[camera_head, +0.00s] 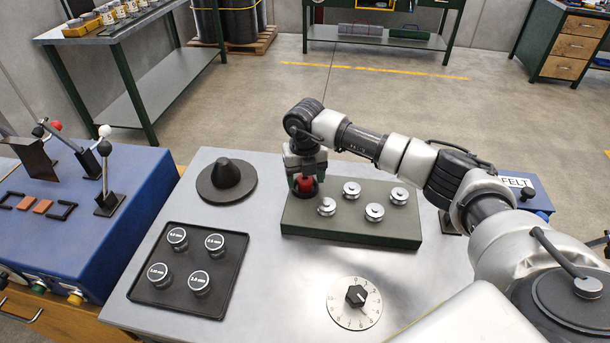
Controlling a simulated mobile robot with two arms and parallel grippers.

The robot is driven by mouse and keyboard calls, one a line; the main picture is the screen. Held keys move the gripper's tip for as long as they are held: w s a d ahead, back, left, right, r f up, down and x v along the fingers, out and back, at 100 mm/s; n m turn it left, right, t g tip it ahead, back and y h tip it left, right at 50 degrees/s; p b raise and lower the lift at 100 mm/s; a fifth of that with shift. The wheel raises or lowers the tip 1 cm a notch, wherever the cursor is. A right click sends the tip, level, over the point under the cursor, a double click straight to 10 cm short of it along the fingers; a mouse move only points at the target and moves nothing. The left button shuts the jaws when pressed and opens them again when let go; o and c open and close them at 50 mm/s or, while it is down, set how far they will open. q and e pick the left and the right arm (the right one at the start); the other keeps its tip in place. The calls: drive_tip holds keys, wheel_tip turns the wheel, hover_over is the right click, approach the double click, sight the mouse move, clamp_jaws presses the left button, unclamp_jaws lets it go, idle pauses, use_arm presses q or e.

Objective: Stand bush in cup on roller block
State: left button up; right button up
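The roller block (360,234) is a dark green slab on the grey bench, with several silver rollers (351,190) on top. My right gripper (306,178) points down over the block's back left corner. A small red piece (306,185), perhaps the bush, shows at its fingertips. Beneath the red piece is a dark round part (304,192), perhaps the cup. The gripper partly covers both, so I cannot tell whether the fingers press on the red piece or how deep it sits. My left gripper is not in view.
A black tray (172,295) with several labelled silver-topped pots lies left of the block. A dark cone on a round base (227,178) stands behind it. A numbered dial (355,302) lies in front. A blue lever box (130,197) borders the bench's left side.

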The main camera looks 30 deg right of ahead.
drive_tip(key=shift+r, duration=0.55)
wheel_tip(320, 180, up, 11)
drive_tip(key=b, duration=0.2)
drive_tip(key=shift+r, duration=0.15)
